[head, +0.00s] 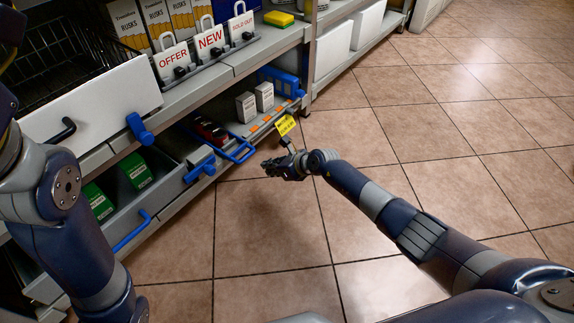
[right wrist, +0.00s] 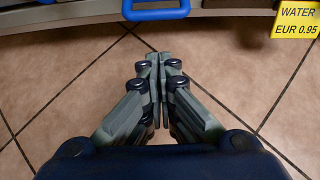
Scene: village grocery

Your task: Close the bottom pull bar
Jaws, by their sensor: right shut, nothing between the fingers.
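A blue loop-shaped pull bar (head: 240,153) sticks out from the low shelf front in the head view. A blue bar (right wrist: 156,13) also shows at the top edge of the right wrist view, ahead of my right gripper. Another blue bar (head: 131,232) is on the low grey drawer at the left. I cannot tell for certain which one the task names. My right gripper (head: 270,167) is shut and empty over the floor, just right of the loop bar and apart from it. Its fingertips (right wrist: 158,62) are together in the right wrist view. My left gripper is out of view.
The low drawer holds green boxes (head: 136,169). A white-fronted drawer (head: 95,98) with a wire basket is above it. White boxes (head: 246,107) stand on the low shelf. A yellow price tag (head: 285,125) hangs near my right gripper. The tiled floor (head: 440,130) at right is clear.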

